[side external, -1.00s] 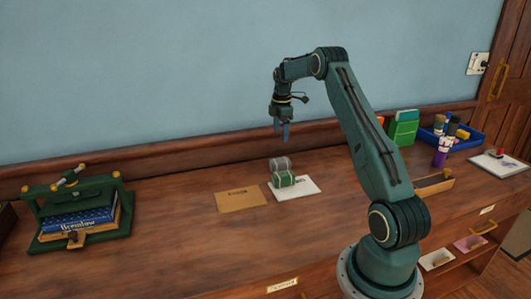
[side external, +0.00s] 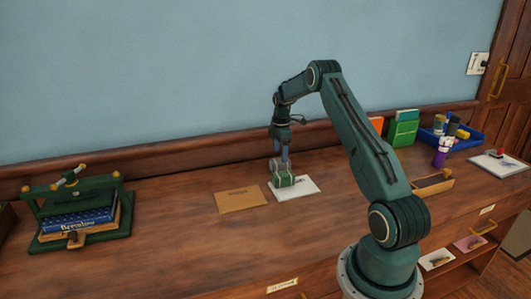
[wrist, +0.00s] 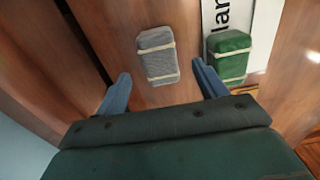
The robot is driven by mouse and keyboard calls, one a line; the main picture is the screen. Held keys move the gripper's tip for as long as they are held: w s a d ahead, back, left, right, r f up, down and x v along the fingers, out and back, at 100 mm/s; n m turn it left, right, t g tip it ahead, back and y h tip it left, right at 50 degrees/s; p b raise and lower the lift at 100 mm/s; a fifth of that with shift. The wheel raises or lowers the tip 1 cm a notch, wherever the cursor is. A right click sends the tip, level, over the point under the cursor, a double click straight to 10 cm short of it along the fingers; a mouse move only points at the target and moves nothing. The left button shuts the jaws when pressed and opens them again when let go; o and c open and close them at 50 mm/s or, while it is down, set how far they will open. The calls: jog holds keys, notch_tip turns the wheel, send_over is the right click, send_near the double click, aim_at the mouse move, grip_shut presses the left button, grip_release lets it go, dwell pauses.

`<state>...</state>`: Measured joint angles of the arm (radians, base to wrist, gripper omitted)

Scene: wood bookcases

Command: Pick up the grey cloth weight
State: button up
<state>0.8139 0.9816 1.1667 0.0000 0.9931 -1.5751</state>
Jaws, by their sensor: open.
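The grey cloth weight (wrist: 157,56) is a small striped bundle with pale bands. In the wrist view it lies on the wood top between my two blue fingers, with its lower end nearest them. My gripper (wrist: 162,70) is open, with a finger to each side of it and a gap on both sides. In the side view my gripper (side external: 281,164) is low over the grey weight, which is largely hidden behind the fingers and the green weight. I cannot tell how far down the fingertips reach.
A green cloth weight (wrist: 229,58) stands close to the right finger, on a white lettered card (side external: 308,186). A brown envelope (side external: 240,200) lies to the left. A green press with books (side external: 80,215) stands far left. The wall runs behind.

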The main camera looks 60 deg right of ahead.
aim_at(280, 160)
jog(key=shift+f, duration=0.15)
jog(key=shift+f, duration=2.5)
jog(key=shift+c, duration=0.2)
jog(key=shift+r, duration=0.1)
jog(key=c, duration=1.4)
